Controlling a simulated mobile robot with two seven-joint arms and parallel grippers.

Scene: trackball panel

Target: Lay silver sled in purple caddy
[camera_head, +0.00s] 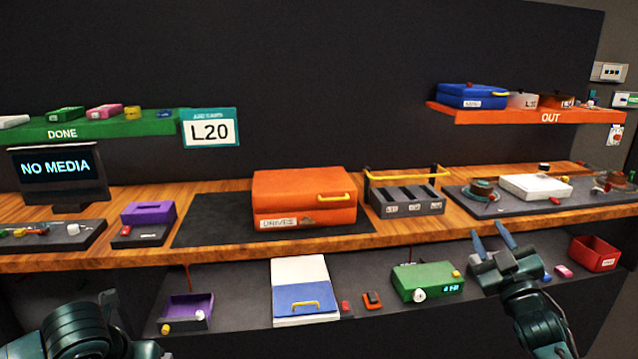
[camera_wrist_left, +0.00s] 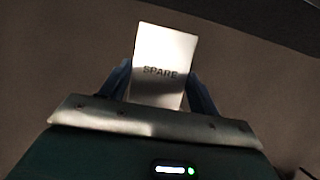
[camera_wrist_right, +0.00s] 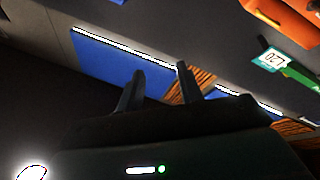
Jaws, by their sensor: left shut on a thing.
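A pale silver block marked SPARE, which looks like the silver sled (camera_wrist_left: 165,62), is held between the fingers of my left gripper (camera_wrist_left: 160,88) in the left wrist view. In the head view my left gripper (camera_head: 108,298) is at the lower left, partly cut off, and the sled is not visible there. A purple caddy-like box (camera_head: 148,213) with a recessed top stands on the counter at the left. An open purple-lined tray (camera_head: 188,304) sits on the lower shelf. My right gripper (camera_head: 491,237) is open and empty before the lower shelf; its spread fingers (camera_wrist_right: 157,82) show in the right wrist view.
An orange DRIVES case (camera_head: 300,200) stands mid-counter beside a grey slotted rack (camera_head: 405,203) with a yellow handle. A NO MEDIA screen (camera_head: 57,172) is at the left. The lower shelf holds a blue-and-white box (camera_head: 303,285), a green clock device (camera_head: 425,282) and a red bin (camera_head: 594,254).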

